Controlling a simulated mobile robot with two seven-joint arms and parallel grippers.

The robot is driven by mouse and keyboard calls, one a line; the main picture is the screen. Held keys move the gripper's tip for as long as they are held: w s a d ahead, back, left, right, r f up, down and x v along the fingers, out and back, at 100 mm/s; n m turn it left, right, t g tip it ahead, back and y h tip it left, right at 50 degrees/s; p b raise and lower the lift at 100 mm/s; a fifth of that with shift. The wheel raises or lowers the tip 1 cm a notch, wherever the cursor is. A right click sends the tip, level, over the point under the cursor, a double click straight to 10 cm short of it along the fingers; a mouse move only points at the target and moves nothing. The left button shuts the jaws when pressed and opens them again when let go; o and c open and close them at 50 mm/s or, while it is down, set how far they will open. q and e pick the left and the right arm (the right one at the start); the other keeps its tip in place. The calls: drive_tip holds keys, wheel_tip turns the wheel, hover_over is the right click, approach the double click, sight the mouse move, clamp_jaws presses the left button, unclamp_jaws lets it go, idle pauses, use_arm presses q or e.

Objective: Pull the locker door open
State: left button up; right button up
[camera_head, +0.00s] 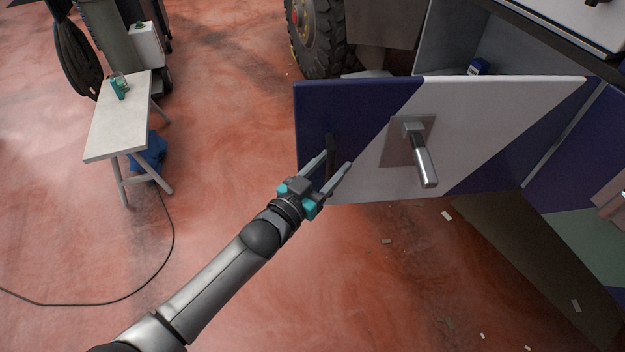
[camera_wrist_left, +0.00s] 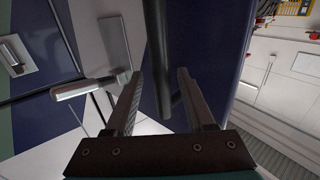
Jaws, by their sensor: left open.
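The locker door (camera_head: 490,115), blue with a white diagonal band, stands swung out from the locker (camera_head: 445,45), whose inside shows behind it. A metal lever handle (camera_head: 425,165) on a square plate is on the door's face. A dark upright bar (camera_head: 331,147) is near the door's free left end. My left gripper (camera_head: 337,160) is open in front of this end, left of the lever handle. In the left wrist view the dark bar (camera_wrist_left: 156,45) reaches down between the spread fingers; I cannot tell whether they touch it. My right gripper is not in view.
A small blue item (camera_head: 478,67) is inside the locker. A white table (camera_head: 120,120) with a green can (camera_head: 119,88) stands at the left. A large tyre (camera_head: 320,38) is behind the door. The red floor between table and door is mostly clear, with a cable at left.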

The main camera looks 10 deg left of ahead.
use_arm(q)
drive_tip(key=v, duration=1.5)
drive_tip(key=shift+b, duration=0.4)
drive_tip(key=shift+w, duration=0.1)
drive_tip(key=s+a+f+n+g+y+b, duration=0.1)
drive_tip(key=s+a+f+g+y+b, duration=0.15)
drive_tip(key=f, duration=0.95)
drive_tip(key=s+a+f+n+g+y+b, duration=0.15)
drive_tip(key=a+f+b, duration=0.25)
drive_tip(key=f, duration=0.8)
drive_tip(key=s+a+f+g+y+b, duration=0.2)
drive_tip(key=s+a+f+y+b, duration=0.1)
drive_tip(key=f, duration=1)
drive_tip(key=s+f+n+g+y+b, duration=0.1)
drive_tip(key=s+f+g+b, duration=0.7)
drive_tip(key=s+f, duration=1.5)
drive_tip(key=s+y, duration=0.1)
drive_tip(key=s, duration=0.2)
drive_tip(key=shift+a, duration=0.25)
drive_tip(key=shift+w+f, duration=0.15)
